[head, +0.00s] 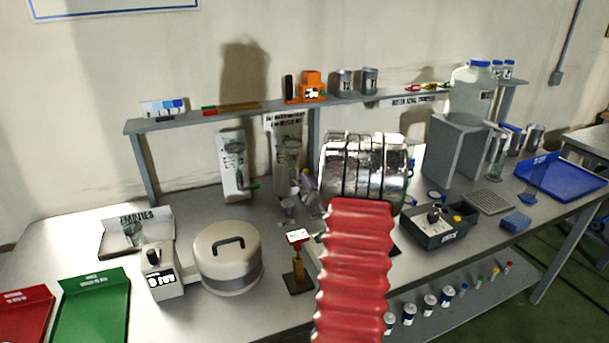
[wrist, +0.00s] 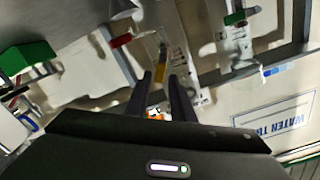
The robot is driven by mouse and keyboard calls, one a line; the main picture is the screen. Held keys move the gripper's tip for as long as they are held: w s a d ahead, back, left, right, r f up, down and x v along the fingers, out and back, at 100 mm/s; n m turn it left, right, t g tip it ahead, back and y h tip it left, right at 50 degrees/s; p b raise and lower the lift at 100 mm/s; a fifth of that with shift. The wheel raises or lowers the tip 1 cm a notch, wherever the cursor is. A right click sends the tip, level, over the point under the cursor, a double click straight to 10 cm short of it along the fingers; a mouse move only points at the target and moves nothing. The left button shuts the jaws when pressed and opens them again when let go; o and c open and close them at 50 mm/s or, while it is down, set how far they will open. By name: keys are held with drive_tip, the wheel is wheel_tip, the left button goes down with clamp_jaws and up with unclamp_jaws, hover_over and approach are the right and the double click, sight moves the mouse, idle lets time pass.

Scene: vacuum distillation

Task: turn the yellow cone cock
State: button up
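The yellow cone cock (wrist: 161,71) is a small yellow piece in the wrist view, in front of a pale panel with glassware. My gripper (wrist: 160,77) has its two dark fingers apart, with a gap between the tips. The yellow piece shows in that gap, just beyond the tips; I cannot tell whether they touch it. In the head view, my red bellows sleeve and metal arm cover part of the bench, and I cannot make out the gripper or the yellow cock. A glassware panel (head: 287,142) stands at the back there.
A red piece (wrist: 121,41) and a green one (wrist: 235,18) lie either side of the yellow one. Another glassware panel (head: 233,160) stands to the left, under the shelf (head: 225,113). A round lidded vessel (head: 228,262) and a small stand (head: 298,270) occupy the front bench.

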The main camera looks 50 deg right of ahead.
drive_tip(key=shift+x, duration=2.7)
drive_tip(key=shift+a, duration=0.1)
clamp_jaws()
